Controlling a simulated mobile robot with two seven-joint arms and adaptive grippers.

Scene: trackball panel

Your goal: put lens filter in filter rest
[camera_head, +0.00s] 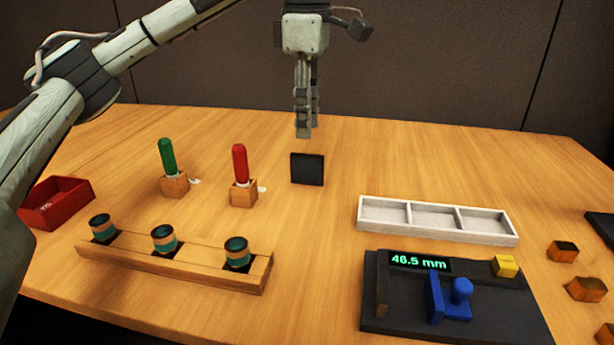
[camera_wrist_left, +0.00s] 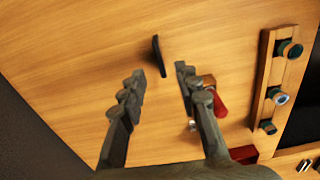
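A thin dark square plate (camera_head: 307,169), which looks like the lens filter, stands upright on the table. My left gripper (camera_head: 305,133) is above it, pointing down, with a gap between. In the left wrist view the fingers (camera_wrist_left: 160,72) are apart with nothing between them, and the plate (camera_wrist_left: 159,56) shows edge-on just beyond the tips. I cannot tell for sure which thing is the filter rest. A wooden rack (camera_head: 130,258) holds three round teal-topped pieces (camera_head: 164,239) at the front left. My right gripper is not in view.
Green (camera_head: 167,156) and red (camera_head: 240,163) handled tools stand in wooden blocks left of the plate. A red box (camera_head: 57,203) is far left. A white three-part tray (camera_head: 437,238) and a dark gauge panel (camera_head: 400,316) reading 46.5 mm are at right. The table behind is clear.

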